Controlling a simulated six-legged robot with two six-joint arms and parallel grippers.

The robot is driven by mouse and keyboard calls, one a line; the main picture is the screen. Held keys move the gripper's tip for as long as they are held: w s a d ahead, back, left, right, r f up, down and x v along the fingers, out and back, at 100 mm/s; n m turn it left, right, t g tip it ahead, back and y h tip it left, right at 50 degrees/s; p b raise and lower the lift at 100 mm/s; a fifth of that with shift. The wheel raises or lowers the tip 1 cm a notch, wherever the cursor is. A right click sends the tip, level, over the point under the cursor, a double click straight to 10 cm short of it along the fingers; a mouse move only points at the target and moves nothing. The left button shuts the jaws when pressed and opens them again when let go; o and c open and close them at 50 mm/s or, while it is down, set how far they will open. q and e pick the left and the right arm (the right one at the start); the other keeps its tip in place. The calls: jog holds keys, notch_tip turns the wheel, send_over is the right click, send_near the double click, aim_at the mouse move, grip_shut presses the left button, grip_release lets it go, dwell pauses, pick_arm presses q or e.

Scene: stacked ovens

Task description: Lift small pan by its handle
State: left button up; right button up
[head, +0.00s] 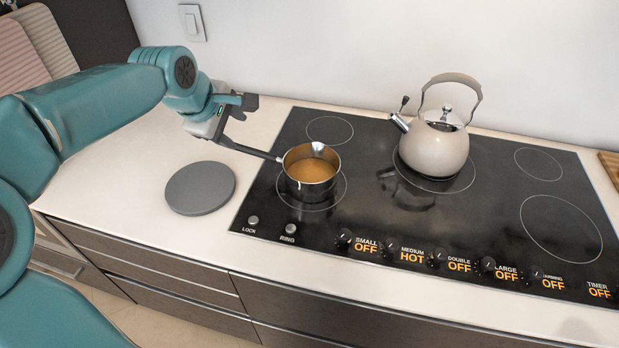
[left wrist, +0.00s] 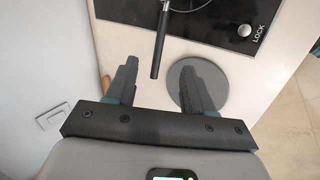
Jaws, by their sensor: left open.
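The small pan (head: 311,172) is a steel saucepan with orange-brown contents. It stands on the left front burner ring of the black cooktop. Its thin dark handle (head: 250,150) points left toward my left gripper (head: 234,118). In the left wrist view the handle (left wrist: 159,42) comes down from the top edge, and its end lies between the two open fingers (left wrist: 159,66). The fingers are spread to either side, with visible gaps to the handle. I cannot tell how far the handle is from the fingers in depth. My right gripper is out of view.
A beige kettle (head: 434,148) stands on the back middle burner. A round grey disc (head: 200,188) lies on the white counter, left of the cooktop (head: 400,225). Knobs line its front edge; MEDIUM reads HOT. A white wall (head: 330,50) closes off the back.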

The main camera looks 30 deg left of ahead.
pick_arm(q)
send_near(256, 152)
jog(key=x, duration=0.4)
jog(key=shift+d+f+p, duration=0.25)
jog(key=shift+f+p, duration=0.05)
jog(key=shift+p, duration=0.25)
jog(key=p+x, duration=0.1)
jog(key=x, duration=0.3)
jog(key=shift+w+a, duration=0.15)
jog(key=shift+w, duration=0.15)
jog(key=shift+a+f, duration=0.15)
jog(key=shift+f, duration=0.1)
jog(key=shift+w, duration=0.15)
jog(key=shift+c, duration=0.4)
grip_shut()
